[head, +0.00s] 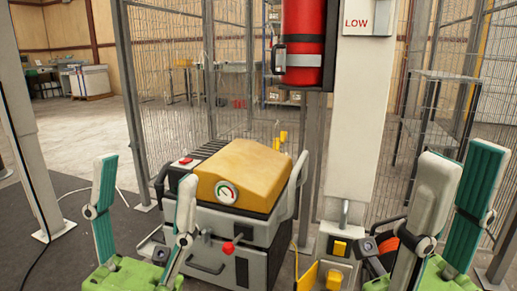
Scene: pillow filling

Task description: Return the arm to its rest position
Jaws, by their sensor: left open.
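My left gripper (147,170) points upward at the lower left, in front of the machine's left side. Its two teal-padded fingers stand well apart with nothing between them. My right gripper (463,158) points upward at the lower right, to the right of the white post. Its two fingers are apart, with a narrower gap seen from this angle and nothing visible between them. Both green gripper bases show at the bottom edge, and most of both arms is out of the picture.
A grey machine with a yellow lid (243,170) and gauge stands between the grippers. A white post (355,130) with a "LOW" sign and a red fire extinguisher (304,35) rises behind. Yellow-marked control boxes (339,247) sit near my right gripper. Wire mesh fencing (165,80) stands behind.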

